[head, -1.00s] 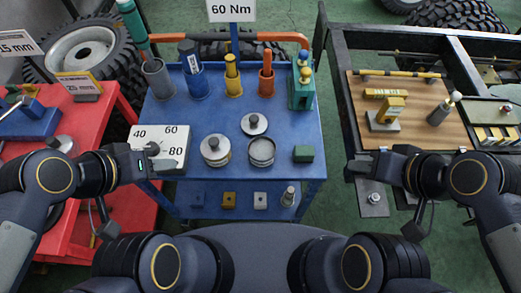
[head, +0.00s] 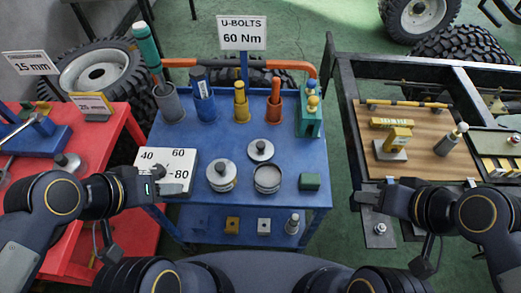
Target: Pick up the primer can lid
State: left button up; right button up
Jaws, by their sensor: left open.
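A round grey metal lid with a dark knob (head: 260,150) lies on the blue table, behind an open round can (head: 267,179). A second round can (head: 221,178), left of the open one, has a similar knobbed lid on top. No lettering is readable on either can, so I cannot tell which is primer. My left gripper (head: 178,190) is open and empty at the front left of the blue table, over the lower edge of the dial card, left of the cans. My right gripper (head: 366,197) is right of the blue table, apart from the cans; its jaw opening is unclear.
A red table (head: 120,130) stands left. A wooden-topped bench (head: 415,165) stands right.

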aim_at(259, 150)
jog(key=k+l+u, duration=0.1)
jog(key=k+l, duration=0.15)
jog(key=k+l+u, duration=0.1)
jog(key=k+l, duration=0.15)
jog(key=l, duration=0.2)
jog(key=i+l+u, duration=0.15)
jog(key=l, duration=0.5)
jog(key=l+u, duration=0.2)
jog(key=l, duration=0.45)
jog(key=i+l+u, duration=0.1)
jog(key=i+l, duration=0.15)
jog(key=i, duration=0.1)
